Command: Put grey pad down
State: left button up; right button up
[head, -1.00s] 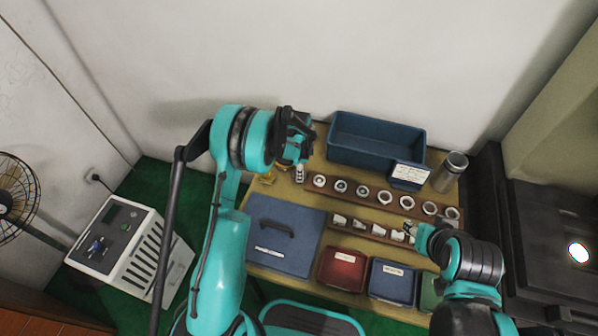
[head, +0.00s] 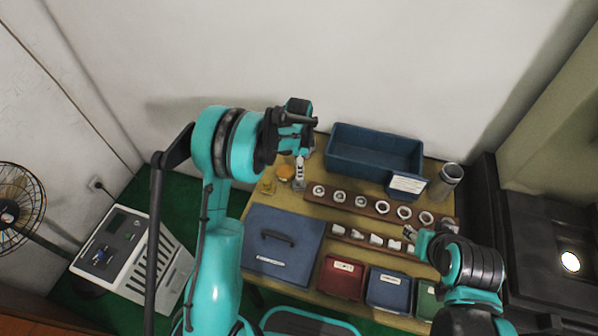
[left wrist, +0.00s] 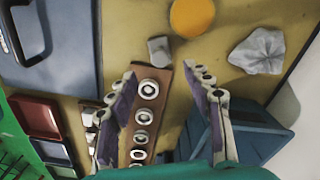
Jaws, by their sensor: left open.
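A small grey block, which appears to be the grey pad (left wrist: 159,50), lies on the yellow-brown table by the end of the ring rack. It also shows in the head view (head: 299,185), just below my left fingertips. My left gripper (left wrist: 167,80) is open with nothing between its fingers; the pad lies beyond the fingertips, roughly in line with the gap. In the head view my left gripper (head: 300,165) hangs over the table's left back part. My right gripper (head: 411,233) is at the right end of the front rack; its jaws are too small to judge.
Near the pad are an orange disc (left wrist: 193,17) and a crumpled grey cloth (left wrist: 258,52). A rack of rings (head: 336,197) runs right from the pad. A blue bin (head: 375,150) stands behind; a blue lidded box (head: 283,245) and red box (head: 341,278) are in front.

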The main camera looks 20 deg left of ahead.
pick_arm(q)
notch_tip(320, 180, up, 2)
jog(key=s+r+n+t, duration=0.2)
jog(key=s+r+n, duration=0.1)
jog(key=s+r, duration=0.3)
jog(key=s+r+n+t, duration=0.1)
jog(key=s+r+n, duration=0.25)
jog(key=r, duration=0.55)
jog(key=s+r+n+t, duration=0.3)
jog(key=s+n, duration=0.4)
jog(key=s, duration=0.9)
jog(key=shift+s+t, duration=0.15)
jog(key=shift+t, duration=0.45)
jog(key=shift+a, duration=0.1)
jog(key=shift+f, duration=0.45)
